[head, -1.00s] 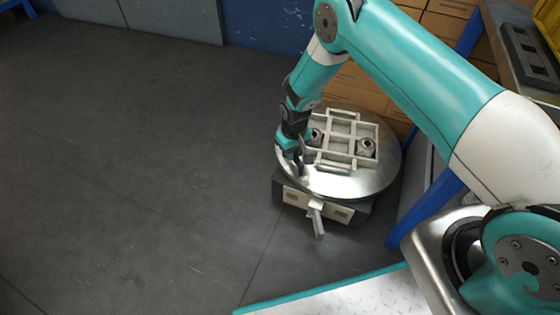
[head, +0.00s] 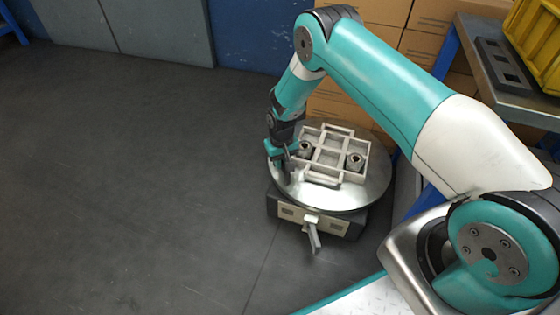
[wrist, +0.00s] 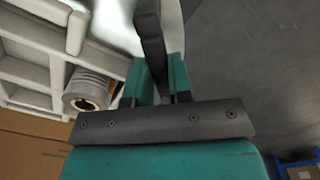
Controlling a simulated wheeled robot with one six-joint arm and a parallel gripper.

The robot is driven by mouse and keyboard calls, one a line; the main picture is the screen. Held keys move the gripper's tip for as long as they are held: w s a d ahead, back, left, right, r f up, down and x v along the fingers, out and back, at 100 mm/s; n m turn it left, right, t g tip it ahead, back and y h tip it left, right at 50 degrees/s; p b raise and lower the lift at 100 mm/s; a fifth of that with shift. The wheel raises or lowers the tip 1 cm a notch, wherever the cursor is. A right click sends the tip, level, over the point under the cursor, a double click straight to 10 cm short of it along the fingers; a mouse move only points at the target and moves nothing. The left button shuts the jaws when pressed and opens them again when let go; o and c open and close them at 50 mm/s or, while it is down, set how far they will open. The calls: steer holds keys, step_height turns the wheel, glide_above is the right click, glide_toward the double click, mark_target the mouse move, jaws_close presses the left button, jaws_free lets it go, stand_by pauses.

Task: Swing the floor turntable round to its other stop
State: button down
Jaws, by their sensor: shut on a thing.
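The floor turntable (head: 345,199) is a round, shiny metal disc on a low dark base, seen in the head view. A pale grey framed tray (head: 329,151) with square openings lies on it and holds metal round parts (head: 355,161). My gripper (head: 287,172) is at the disc's left edge, pointing down and shut on a part of the turntable there. The tray (wrist: 35,75) and one round part (wrist: 88,90) show at left.
A grey lever (head: 312,233) sticks out from the base's front. Cardboard boxes (head: 350,100) stand close behind. A blue-legged bench (head: 500,80) with a yellow bin (head: 535,45) is at right. The floor (head: 120,180) at left is clear.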

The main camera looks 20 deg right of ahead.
steer(key=shift+w+r, duration=0.1)
steer(key=shift+w, duration=0.2)
steer(key=c, duration=1)
jaws_free()
steer(key=shift+c, duration=0.2)
steer(key=shift+s, duration=0.1)
step_height(320, 180, up, 17)
steer(key=p, duration=0.7)
steer(key=shift+r, duration=0.15)
